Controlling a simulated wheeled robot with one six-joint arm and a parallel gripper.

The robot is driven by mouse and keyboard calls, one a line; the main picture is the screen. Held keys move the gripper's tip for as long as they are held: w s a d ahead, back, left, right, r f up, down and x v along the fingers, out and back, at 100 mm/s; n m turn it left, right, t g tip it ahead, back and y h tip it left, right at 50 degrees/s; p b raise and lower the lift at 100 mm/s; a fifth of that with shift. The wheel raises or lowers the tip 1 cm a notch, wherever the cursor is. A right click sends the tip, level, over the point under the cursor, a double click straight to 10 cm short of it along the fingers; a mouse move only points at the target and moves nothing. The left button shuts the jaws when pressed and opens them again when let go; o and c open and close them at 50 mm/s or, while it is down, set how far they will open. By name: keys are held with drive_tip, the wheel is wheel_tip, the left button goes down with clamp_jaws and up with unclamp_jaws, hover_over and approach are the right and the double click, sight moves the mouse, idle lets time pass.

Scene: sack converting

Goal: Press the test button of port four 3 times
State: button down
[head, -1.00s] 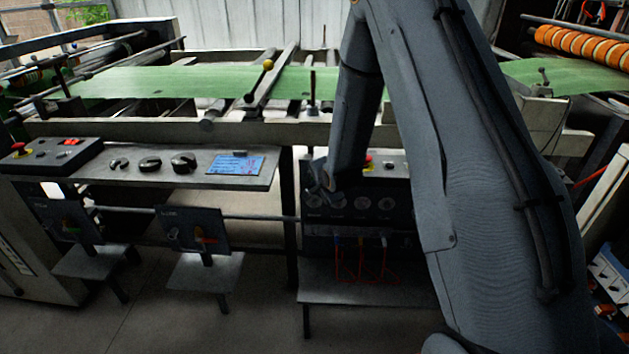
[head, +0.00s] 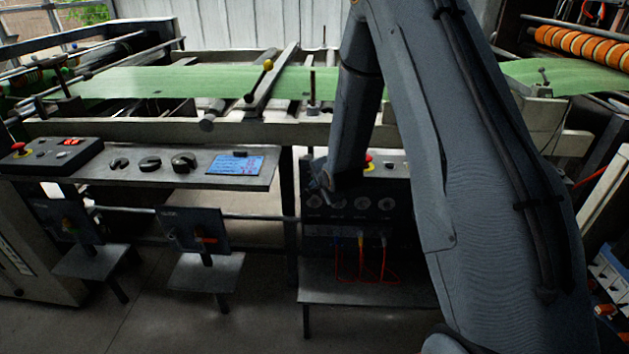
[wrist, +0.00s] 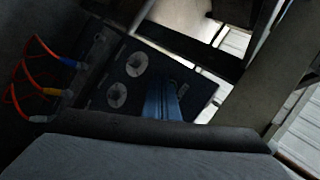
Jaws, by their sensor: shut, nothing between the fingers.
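The dark port panel (head: 350,226) stands right of centre in the head view, with a row of round dials and red cables plugged in below. It also shows tilted in the wrist view (wrist: 107,74), with two dials clear. My gripper (head: 323,188) is at the panel's upper left in the head view, just above the dials. In the wrist view its bluish fingers (wrist: 163,97) are together and empty, over the panel beside the dials. I cannot make out the port numbers or the test button of port four. Whether the fingertips touch the panel is unclear.
A grey console (head: 140,167) with knobs and a blue screen (head: 235,165) lies left of the panel. Red cables (head: 362,268) hang below the dials over a grey shelf (head: 350,291). Green web (head: 190,82) runs behind. My arm covers the panel's right side.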

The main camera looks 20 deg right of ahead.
drive_tip(key=shift+w, duration=0.1)
idle(0.6)
drive_tip(key=shift+w+d, duration=0.1)
drive_tip(key=shift+w, duration=0.2)
drive_tip(key=shift+w+d, duration=0.15)
drive_tip(key=shift+w, duration=0.25)
idle(0.9)
drive_tip(key=shift+s+a+p, duration=0.3)
drive_tip(key=shift+s+p, duration=0.15)
drive_tip(key=shift+s, duration=0.35)
drive_tip(key=s, duration=0.1)
drive_tip(key=s+a+p, duration=0.1)
drive_tip(key=s, duration=0.2)
drive_tip(key=shift+s+a+p, duration=0.25)
drive_tip(key=shift+s+p, duration=0.1)
drive_tip(key=shift+p, duration=0.05)
idle(2.4)
